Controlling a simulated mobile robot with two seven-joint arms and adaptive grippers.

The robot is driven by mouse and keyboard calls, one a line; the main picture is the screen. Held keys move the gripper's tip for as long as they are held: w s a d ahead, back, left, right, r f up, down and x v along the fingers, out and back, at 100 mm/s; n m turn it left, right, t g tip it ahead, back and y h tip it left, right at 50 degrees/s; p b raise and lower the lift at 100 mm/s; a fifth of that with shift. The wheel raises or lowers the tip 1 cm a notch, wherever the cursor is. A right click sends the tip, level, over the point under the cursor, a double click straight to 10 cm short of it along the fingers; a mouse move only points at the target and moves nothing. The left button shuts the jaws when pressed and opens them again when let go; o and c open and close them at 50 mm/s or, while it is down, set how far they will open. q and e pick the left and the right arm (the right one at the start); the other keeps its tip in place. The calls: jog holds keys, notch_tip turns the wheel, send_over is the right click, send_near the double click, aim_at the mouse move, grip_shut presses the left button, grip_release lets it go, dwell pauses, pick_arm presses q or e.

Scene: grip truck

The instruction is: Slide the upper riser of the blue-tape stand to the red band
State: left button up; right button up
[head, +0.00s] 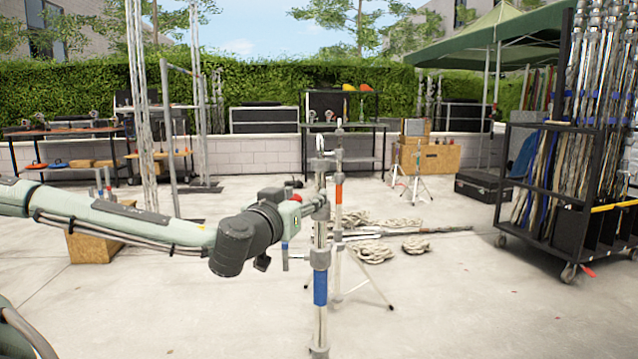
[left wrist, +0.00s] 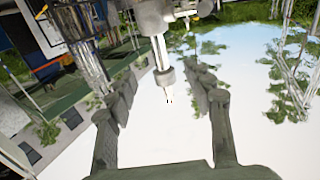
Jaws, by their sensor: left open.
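The blue-tape stand (head: 320,288) stands upright in front of me in the head view, its blue tape low on the pole. Grey collars and a thin top show above the tape. My left gripper (head: 315,206) is at the pole's upper part, level with a grey collar. The left wrist view is upside down and shows both fingers of my left gripper (left wrist: 163,86) apart, with a grey and metal pole end (left wrist: 164,75) between them, no contact visible. I cannot make out a red band on this pole. My right gripper is not in view.
Another stand with an orange-red band (head: 339,193) stands close behind. Coiled rope (head: 374,251) lies on the floor beyond. A black pole cart (head: 545,190) is at the right, and a wooden box (head: 92,246) is behind my left arm. The concrete floor at front right is clear.

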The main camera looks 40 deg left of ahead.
aim_at(319, 185)
pick_arm(q)
jog(key=p+x, duration=0.3)
jog(key=x, duration=0.2)
jog(key=shift+w+a+r, duration=0.1)
jog(key=shift+w, duration=0.25)
jog(key=x, duration=0.4)
jog(key=shift+w+a, duration=0.1)
jog(key=shift+w, duration=0.05)
jog(key=shift+w+a, duration=0.25)
jog(key=shift+w, duration=0.35)
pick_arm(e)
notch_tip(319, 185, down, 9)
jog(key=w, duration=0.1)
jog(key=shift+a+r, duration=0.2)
pick_arm(q)
grip_shut()
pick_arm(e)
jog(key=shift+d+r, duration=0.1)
